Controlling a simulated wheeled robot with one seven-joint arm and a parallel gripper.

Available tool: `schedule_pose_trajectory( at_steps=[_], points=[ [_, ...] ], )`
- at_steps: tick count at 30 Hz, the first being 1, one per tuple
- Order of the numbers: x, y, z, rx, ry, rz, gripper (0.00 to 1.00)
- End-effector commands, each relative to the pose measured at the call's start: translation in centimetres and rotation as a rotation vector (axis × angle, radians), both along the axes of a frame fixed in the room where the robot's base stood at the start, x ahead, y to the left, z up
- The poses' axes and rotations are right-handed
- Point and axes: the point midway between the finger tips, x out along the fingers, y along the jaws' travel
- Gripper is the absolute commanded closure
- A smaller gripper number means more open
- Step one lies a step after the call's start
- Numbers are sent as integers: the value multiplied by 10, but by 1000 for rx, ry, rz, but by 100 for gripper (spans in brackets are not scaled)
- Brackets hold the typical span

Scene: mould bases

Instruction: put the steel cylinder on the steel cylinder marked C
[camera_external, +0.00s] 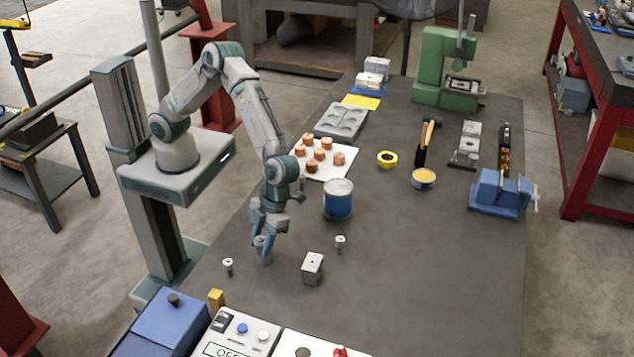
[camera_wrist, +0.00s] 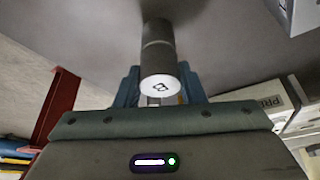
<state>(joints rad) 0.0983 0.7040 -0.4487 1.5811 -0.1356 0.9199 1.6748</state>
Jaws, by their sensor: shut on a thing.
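My gripper (camera_external: 262,240) points down low over the near left of the workbench. In the wrist view its blue fingers (camera_wrist: 159,72) are shut on a steel cylinder marked B (camera_wrist: 161,86), whose marked end faces the camera. Beyond a seam, a second grey length of the same width (camera_wrist: 157,28) continues in line below it, looking like another cylinder under the held one. I cannot tell whether the two are pressed together or slightly apart. Grey metal also shows under the fingers in the external view (camera_external: 264,258). No letter C is visible; any mark on the lower piece's top is hidden.
Two small bolt-like parts (camera_external: 228,266) (camera_external: 340,243) and a grey block (camera_external: 312,268) stand close by. A blue tin (camera_external: 338,204) is behind to the right. Boxes and panels line the near edge. The bench's right middle (camera_external: 430,260) is clear.

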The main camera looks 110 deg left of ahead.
Motion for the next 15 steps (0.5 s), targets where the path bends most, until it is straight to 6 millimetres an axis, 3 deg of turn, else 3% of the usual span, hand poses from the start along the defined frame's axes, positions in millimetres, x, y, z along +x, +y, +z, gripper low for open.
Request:
schedule_pose_trajectory(
  at_steps=[7, 8, 9, 15],
  points=[
    [0, 0, -4, -1, 0, 0, 99],
    [0, 0, -3, -1, 0, 0, 56],
    [0, 0, -3, -1, 0, 0, 45],
    [0, 0, -3, 0, 0, 1, 42]
  ],
)
